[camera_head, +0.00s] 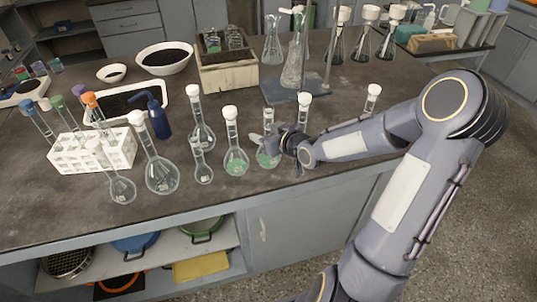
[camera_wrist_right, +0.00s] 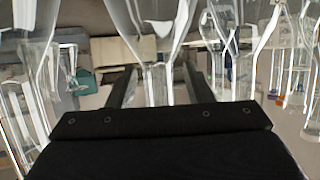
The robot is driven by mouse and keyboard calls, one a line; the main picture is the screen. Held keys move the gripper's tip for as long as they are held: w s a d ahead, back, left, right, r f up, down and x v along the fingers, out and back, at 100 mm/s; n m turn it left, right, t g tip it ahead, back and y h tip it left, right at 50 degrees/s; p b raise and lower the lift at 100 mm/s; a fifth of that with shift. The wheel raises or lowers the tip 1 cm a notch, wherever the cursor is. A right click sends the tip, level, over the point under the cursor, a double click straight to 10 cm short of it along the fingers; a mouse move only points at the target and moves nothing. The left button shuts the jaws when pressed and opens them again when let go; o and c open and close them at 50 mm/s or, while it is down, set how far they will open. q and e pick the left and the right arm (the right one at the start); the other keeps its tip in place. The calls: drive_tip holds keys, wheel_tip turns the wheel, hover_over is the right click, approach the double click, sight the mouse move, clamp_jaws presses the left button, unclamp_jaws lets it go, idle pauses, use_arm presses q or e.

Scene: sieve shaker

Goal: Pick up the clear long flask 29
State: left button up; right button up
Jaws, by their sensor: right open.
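Several clear long-necked flasks with white stoppers stand near the front edge of the bench in the head view. They include a large round one (camera_head: 162,176), one further back (camera_head: 202,137) and a small one (camera_head: 203,173). I cannot tell which is number 29. My right gripper (camera_head: 270,143) is at a flask with green contents (camera_head: 268,160), partly covering it. In the right wrist view my right gripper (camera_wrist_right: 157,75) is open, and a clear glass neck (camera_wrist_right: 157,88) shows between its fingers. Contact is unclear. My left gripper is not in view.
Another flask with green contents (camera_head: 236,163) stands just left of my right gripper. A white rack (camera_head: 93,152) with capped tubes and a blue wash bottle (camera_head: 158,118) are further left. A wooden box (camera_head: 228,76) and tall glassware (camera_head: 294,65) stand behind.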

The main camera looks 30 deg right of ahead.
drive_tip(key=shift+c, duration=0.2)
clamp_jaws()
drive_tip(key=shift+r, duration=0.25)
